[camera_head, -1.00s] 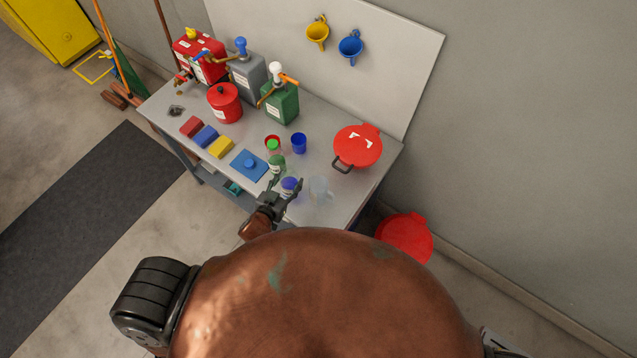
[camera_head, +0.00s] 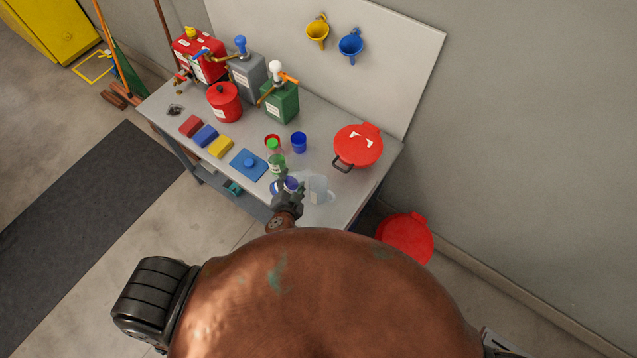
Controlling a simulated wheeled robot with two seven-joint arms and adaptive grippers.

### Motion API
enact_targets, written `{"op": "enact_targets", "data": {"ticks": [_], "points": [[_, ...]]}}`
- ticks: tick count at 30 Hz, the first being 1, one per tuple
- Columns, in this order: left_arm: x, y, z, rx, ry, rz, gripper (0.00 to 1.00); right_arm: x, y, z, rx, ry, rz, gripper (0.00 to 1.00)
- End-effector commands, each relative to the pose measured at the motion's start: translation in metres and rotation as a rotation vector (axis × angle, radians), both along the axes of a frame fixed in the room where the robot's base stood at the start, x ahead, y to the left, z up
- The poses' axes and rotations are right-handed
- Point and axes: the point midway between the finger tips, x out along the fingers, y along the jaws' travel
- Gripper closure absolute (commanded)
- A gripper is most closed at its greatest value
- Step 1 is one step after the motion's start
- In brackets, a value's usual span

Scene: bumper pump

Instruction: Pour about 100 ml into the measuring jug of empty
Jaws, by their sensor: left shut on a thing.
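The clear measuring jug (camera_head: 319,187) stands near the table's front right edge. My left gripper (camera_head: 288,187) is just left of it, apart from it as far as I can see. The gripper is shut on a small blue container (camera_head: 291,183), which the fingers partly hide; I cannot tell whether it is upright or tilted. My right gripper is out of view.
A red cup (camera_head: 271,140) and a blue cup (camera_head: 299,143) stand behind. A red lidded pot (camera_head: 357,147) is at the right. Pump cans (camera_head: 280,102) line the back. My brown body fills the foreground.

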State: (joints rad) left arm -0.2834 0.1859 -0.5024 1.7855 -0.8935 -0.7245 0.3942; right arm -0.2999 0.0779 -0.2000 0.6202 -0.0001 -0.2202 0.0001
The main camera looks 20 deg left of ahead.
Motion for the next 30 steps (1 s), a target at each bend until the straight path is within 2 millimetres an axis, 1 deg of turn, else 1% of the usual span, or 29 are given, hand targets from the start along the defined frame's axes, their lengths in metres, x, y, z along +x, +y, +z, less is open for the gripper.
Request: {"op": "enact_targets", "data": {"ticks": [5, 11, 19, 24, 30], "points": [[0.000, 0.004, -0.006, 0.116, 0.021, 0.000, 0.87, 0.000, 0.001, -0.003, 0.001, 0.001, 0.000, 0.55], [-0.001, 0.009, 0.002, 0.245, 0.044, -0.001, 0.87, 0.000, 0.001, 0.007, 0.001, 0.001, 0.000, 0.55], [-0.002, 0.014, 0.001, 0.416, 0.079, 0.000, 0.87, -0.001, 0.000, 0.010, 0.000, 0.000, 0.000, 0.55], [-0.002, 0.017, 0.015, 0.524, 0.100, 0.000, 0.87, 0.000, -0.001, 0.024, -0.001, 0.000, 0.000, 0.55], [-0.002, 0.013, 0.021, 0.615, 0.119, 0.001, 0.87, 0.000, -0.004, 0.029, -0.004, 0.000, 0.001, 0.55]]}}
